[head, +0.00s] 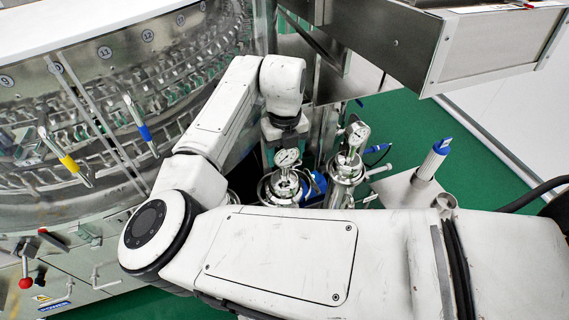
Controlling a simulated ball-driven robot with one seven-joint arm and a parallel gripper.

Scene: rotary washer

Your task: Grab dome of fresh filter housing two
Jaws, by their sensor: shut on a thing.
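Two steel filter housings with round pressure gauges stand beyond my forearm. The left housing (283,188) has a gauge (288,157) and a ring-shaped rim around its top. The right housing (346,168) has its own gauge (357,133). No label shows which one is number two. My gripper (285,146) points down from my wrist onto the top of the left housing, just behind its gauge. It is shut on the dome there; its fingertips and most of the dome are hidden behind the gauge. My forearm hides the lower parts of the housings.
The rotary washer (85,140) with yellow and blue handles fills the left. A steel box (490,50) overhangs the upper right. A blue-topped post (432,160) on a steel plate stands to the right. Green floor (420,120) is open behind it.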

